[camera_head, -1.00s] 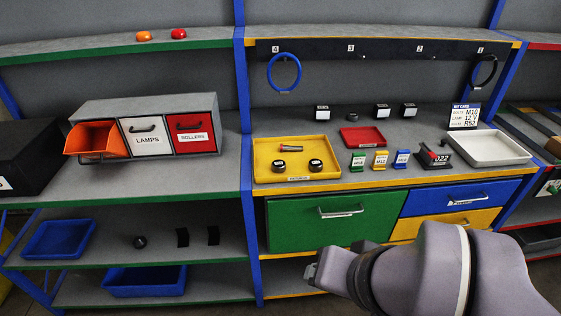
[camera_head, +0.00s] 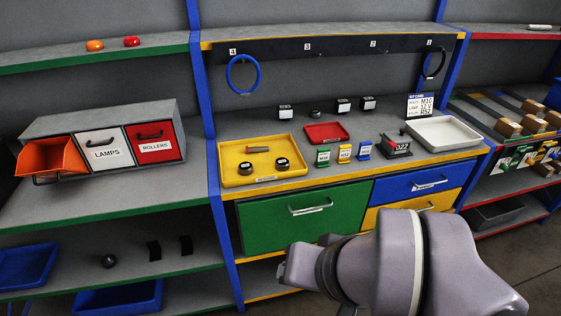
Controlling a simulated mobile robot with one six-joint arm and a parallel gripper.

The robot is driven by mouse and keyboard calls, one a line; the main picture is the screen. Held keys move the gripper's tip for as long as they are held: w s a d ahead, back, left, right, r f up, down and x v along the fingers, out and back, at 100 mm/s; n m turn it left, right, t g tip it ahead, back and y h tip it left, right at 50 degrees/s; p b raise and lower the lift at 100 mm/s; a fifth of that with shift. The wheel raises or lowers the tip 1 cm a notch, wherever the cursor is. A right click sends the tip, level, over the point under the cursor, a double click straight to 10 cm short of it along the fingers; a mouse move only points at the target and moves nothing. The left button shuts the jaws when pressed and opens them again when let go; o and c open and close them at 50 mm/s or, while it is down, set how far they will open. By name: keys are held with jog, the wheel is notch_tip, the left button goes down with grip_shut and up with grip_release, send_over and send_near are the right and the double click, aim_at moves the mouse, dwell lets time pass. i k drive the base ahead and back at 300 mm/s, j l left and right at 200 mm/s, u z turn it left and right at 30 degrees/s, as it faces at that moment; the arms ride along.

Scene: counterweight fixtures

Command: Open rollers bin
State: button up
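The rollers bin (camera_head: 165,154) is the red-fronted bin at the right end of a grey three-bin cabinet (camera_head: 95,117) on the left shelf. It has a dark handle and a white label and looks closed. The white lamps bin (camera_head: 98,164) beside it is also closed. The orange bin (camera_head: 48,155) at the left end is tilted open. My gripper (camera_head: 284,268) is at the lower middle, in front of the green drawer, well to the right of and below the rollers bin. Its fingers are small and partly hidden by my wrist, so their opening is unclear.
A blue post (camera_head: 205,130) stands between the cabinet and the middle bench. A yellow tray (camera_head: 230,176) with dark parts, a red tray (camera_head: 326,126) and a white tray (camera_head: 470,139) lie on the bench. A green drawer (camera_head: 270,222) is closed below. The shelf before the bins is clear.

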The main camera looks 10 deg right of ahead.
aim_at(153, 142)
jog(key=i+u, duration=0.15)
jog(key=i, duration=1.15)
